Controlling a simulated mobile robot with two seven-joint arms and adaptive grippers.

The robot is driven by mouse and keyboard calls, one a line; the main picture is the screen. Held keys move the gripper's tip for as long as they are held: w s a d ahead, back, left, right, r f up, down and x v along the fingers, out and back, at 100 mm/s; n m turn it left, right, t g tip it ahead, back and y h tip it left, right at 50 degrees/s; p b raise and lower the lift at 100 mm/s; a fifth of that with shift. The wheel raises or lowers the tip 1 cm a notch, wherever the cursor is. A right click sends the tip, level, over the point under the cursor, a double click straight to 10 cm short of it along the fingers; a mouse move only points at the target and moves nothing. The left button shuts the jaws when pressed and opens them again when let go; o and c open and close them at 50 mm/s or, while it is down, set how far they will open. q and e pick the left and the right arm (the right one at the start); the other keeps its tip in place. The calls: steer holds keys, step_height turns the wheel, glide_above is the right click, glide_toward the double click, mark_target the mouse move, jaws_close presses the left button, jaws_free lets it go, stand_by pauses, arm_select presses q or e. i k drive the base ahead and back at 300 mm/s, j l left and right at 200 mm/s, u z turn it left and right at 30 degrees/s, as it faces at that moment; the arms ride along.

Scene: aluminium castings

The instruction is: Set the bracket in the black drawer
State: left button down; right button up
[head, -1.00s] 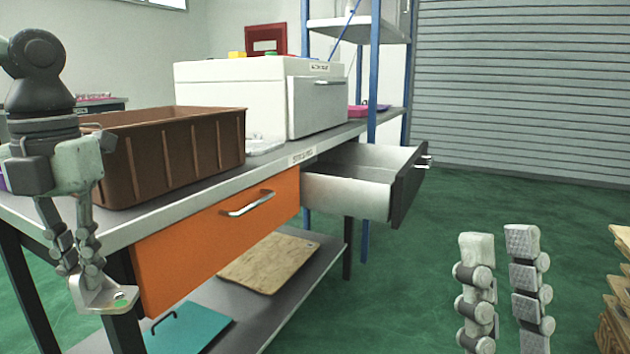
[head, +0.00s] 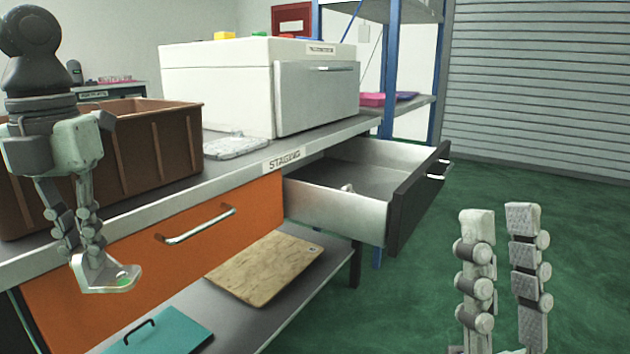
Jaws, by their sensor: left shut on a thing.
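The bracket (head: 106,278) is a silvery angled metal piece with a green dot. My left gripper (head: 90,250) points down at the left of the head view, shut on the bracket, holding it in the air in front of the orange drawer (head: 180,245). The black drawer (head: 415,205) is pulled open to the right of the orange one; its grey inside shows, with a small light object (head: 347,188) near its near wall. My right gripper (head: 500,225) stands at the lower right, fingers apart and empty, away from the drawer.
A brown crate (head: 150,150) and a large white box (head: 215,90) stand on the bench top, with a clear bag (head: 235,146) between them. The lower shelf holds a wooden board (head: 265,268) and a teal thing (head: 160,335). Green floor is free to the right of the drawer.

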mark_target(379, 184)
steer(key=i+l+u, duration=0.1)
steer(key=i+l, duration=0.25)
steer(key=i+l+u, duration=0.15)
steer(key=i+l, duration=0.15)
steer(key=l, duration=0.2)
steer(key=i+l+u, duration=0.1)
steer(key=i+l, duration=0.2)
steer(key=l, duration=0.15)
steer(key=i+l+u, duration=0.1)
steer(key=i+l, duration=0.15)
steer(key=l, duration=0.25)
steer(key=i+l+u, duration=0.15)
steer(key=i+l, duration=0.15)
steer(key=l, duration=0.2)
steer(key=i+l+u, duration=0.1)
steer(key=l, duration=0.45)
steer(key=i+l+u, duration=0.1)
steer(key=i+l, duration=0.25)
steer(key=l, duration=0.2)
steer(key=i+l+u, duration=0.15)
steer(key=l, duration=0.45)
